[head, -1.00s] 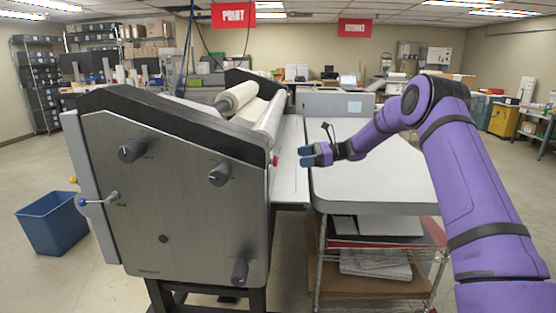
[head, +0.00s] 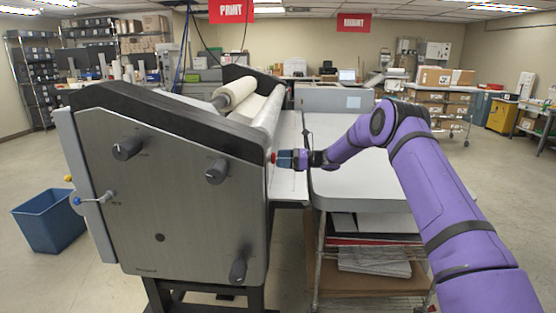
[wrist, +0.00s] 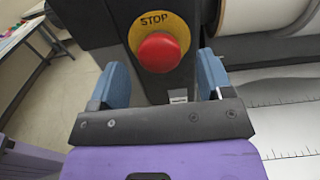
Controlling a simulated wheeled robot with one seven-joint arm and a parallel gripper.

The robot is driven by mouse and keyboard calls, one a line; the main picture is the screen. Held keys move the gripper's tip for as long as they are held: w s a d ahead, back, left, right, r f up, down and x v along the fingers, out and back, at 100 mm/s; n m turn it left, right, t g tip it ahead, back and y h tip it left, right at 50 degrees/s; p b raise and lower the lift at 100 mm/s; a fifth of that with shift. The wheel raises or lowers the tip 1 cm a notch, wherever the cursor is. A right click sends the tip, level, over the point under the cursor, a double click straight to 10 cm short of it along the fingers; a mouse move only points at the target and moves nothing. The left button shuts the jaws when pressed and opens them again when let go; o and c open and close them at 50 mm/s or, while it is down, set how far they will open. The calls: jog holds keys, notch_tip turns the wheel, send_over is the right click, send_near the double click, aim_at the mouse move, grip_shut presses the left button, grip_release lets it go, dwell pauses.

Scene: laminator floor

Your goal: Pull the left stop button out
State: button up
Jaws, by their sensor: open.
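The red stop button (wrist: 159,52) sits on a yellow disc marked STOP (wrist: 176,22) on a dark panel, in the wrist view. In the head view the red button (head: 273,157) shows as a small spot on the right side of the laminator (head: 170,190). My gripper (wrist: 160,80) is open, with one blue finger at the left and one at the right of the panel below the button. The fingers look apart from the button. In the head view my gripper (head: 284,159) is right beside the button, its tips partly covering that spot.
White rollers (wrist: 262,14) lie to the right of the panel in the wrist view. A grey table (head: 370,175) stands right of the laminator under my arm. Dark knobs (head: 216,171) are on the laminator's front side. A blue bin (head: 48,222) stands on the floor at left.

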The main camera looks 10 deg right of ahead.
jog(key=shift+x, duration=0.95)
jog(key=c, duration=1.3)
jog(key=shift+s+d, duration=0.2)
jog(key=shift+d, duration=0.45)
jog(key=o, duration=1.3)
jog(key=shift+d, duration=0.1)
jog(key=v, duration=1)
jog(key=shift+d, duration=0.4)
jog(key=shift+s, duration=0.15)
